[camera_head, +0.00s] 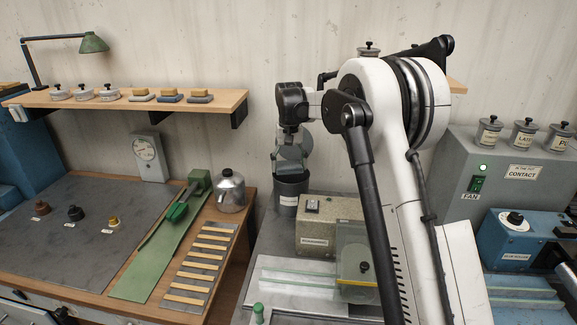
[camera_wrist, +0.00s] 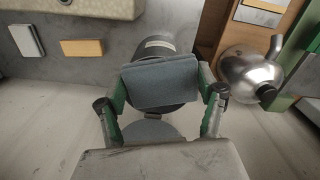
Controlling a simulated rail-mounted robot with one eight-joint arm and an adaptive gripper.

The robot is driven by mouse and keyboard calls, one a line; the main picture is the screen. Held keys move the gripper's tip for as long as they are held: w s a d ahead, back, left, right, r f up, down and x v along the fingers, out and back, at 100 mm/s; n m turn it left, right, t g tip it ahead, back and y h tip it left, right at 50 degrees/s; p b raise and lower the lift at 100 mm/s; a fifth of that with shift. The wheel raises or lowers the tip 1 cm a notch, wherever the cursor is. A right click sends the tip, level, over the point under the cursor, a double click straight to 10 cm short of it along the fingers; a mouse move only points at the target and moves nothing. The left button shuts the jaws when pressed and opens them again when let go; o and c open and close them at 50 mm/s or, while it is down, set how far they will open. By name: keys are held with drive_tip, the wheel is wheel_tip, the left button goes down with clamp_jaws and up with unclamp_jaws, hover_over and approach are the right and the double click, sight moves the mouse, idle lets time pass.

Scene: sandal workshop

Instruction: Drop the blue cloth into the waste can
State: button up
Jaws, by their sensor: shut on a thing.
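The waste can (camera_head: 291,197) is a dark grey cylinder with a white label, standing at the back of the grey bench; it also shows in the wrist view (camera_wrist: 157,46). My gripper (camera_head: 292,158) points down right above the can's mouth. In the wrist view my gripper (camera_wrist: 163,84) has its two green-backed fingers closed on the sides of the blue cloth (camera_wrist: 160,82), a flat grey-blue folded pad. The cloth overlaps the can's opening in that view. How far it is above or inside the rim I cannot tell. In the head view the cloth is hard to make out.
A grey box (camera_head: 328,231) stands close in front of the can. A metal pot (camera_head: 230,193) stands left, on the wooden bench. A shelf (camera_head: 120,103) with several jars and blocks is at back left. A grey fan cabinet (camera_head: 495,180) stands right.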

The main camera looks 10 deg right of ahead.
drive_tip(key=shift+w+d+f+p, duration=0.15)
drive_tip(key=shift+w+d+f, duration=0.2)
drive_tip(key=shift+w, duration=0.45)
drive_tip(key=shift+w+d+f+p, duration=0.1)
drive_tip(key=shift+w+d+f, duration=0.25)
drive_tip(key=shift+w, duration=0.5)
drive_tip(key=shift+w+d+f+p, duration=0.2)
drive_tip(key=shift+w+f, duration=0.25)
drive_tip(key=shift+w, duration=0.35)
drive_tip(key=o, duration=1.3)
wheel_tip(320, 180, up, 12)
drive_tip(key=shift+r, duration=0.1)
drive_tip(key=shift+s, duration=0.1)
